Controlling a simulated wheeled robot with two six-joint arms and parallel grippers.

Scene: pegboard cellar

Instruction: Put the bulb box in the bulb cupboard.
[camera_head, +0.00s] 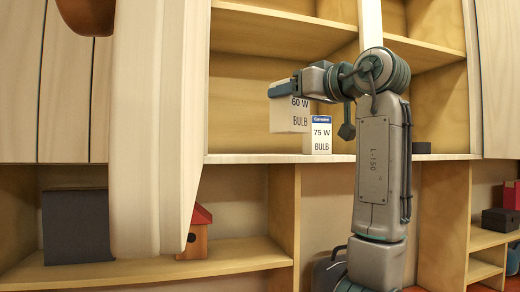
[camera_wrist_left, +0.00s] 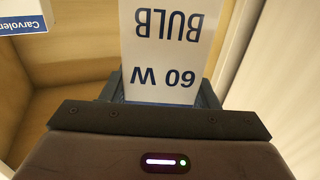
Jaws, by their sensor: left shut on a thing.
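A white bulb box (camera_head: 289,116) marked 60 W hangs upright in my left gripper (camera_head: 283,89), which is shut on its top. Its 60 W face also fills the middle of the left wrist view (camera_wrist_left: 168,45), upside down there. The bulb cupboard (camera_head: 260,158) is open. The box shows against its lower compartment, with its bottom edge seen above the cupboard floor's front edge. A second white box (camera_head: 321,145), marked 75 W, stands on that floor just right of the held box. It seems to be the blue-banded one in the left wrist view (camera_wrist_left: 22,16). My right gripper is out of view.
A pale open door (camera_head: 150,120) stands large at the left. A small dark block (camera_head: 421,148) lies on the cupboard floor at right. Below, a grey box (camera_head: 76,226) and a red-roofed birdhouse (camera_head: 196,236) sit on a shelf. The cupboard floor left of the held box looks bare.

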